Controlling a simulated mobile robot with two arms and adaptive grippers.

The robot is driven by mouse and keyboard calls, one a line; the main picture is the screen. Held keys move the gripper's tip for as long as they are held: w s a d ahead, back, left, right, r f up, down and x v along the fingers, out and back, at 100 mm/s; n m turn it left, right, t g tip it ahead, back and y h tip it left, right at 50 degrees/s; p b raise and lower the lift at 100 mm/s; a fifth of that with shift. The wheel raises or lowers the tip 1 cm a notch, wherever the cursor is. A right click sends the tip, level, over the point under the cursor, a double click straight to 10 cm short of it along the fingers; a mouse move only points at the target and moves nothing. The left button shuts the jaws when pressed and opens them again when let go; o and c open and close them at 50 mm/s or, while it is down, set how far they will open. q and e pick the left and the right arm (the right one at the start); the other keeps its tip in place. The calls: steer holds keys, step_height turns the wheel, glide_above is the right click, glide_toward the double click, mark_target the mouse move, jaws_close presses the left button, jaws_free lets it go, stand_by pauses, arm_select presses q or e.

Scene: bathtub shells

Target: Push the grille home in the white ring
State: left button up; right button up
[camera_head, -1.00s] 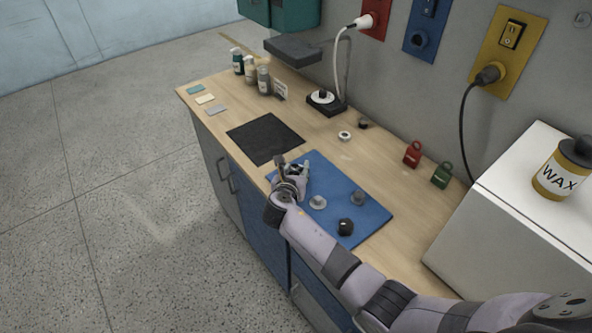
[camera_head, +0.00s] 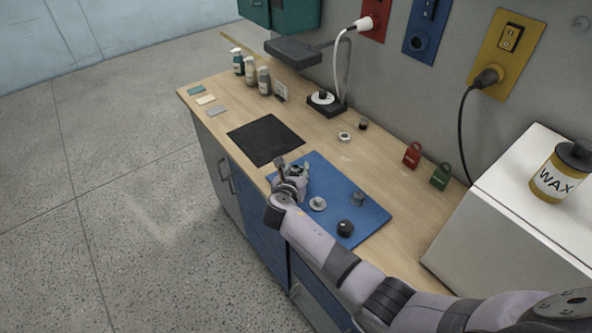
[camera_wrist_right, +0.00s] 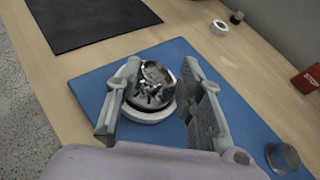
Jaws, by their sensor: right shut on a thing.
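My right gripper (camera_head: 284,168) is over the near left part of the blue mat. In the right wrist view its fingers (camera_wrist_right: 160,72) are closed in around a shiny, round metallic piece that looks like the grille (camera_wrist_right: 152,82). The grille sits in or on a white ring (camera_wrist_right: 150,114), whose pale rim shows below it on the mat. It looks slightly tilted; whether it is fully seated I cannot tell. In the head view the gripper hides most of both. My left gripper is not in view.
The blue mat (camera_head: 325,177) also holds a pale knobbed piece (camera_head: 318,203), a grey piece (camera_head: 358,199) and a black knob (camera_head: 346,227). Another small white ring (camera_head: 344,137) lies behind it. A black pad (camera_head: 265,139) is to the left; a white box (camera_head: 520,205) stands right.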

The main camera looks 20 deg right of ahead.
arm_select(q)
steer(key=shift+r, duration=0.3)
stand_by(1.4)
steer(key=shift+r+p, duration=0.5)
steer(key=shift+p, duration=0.25)
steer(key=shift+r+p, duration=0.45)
stand_by(2.3)
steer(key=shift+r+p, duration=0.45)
steer(key=shift+p, duration=0.05)
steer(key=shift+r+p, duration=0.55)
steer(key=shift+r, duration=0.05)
stand_by(1.3)
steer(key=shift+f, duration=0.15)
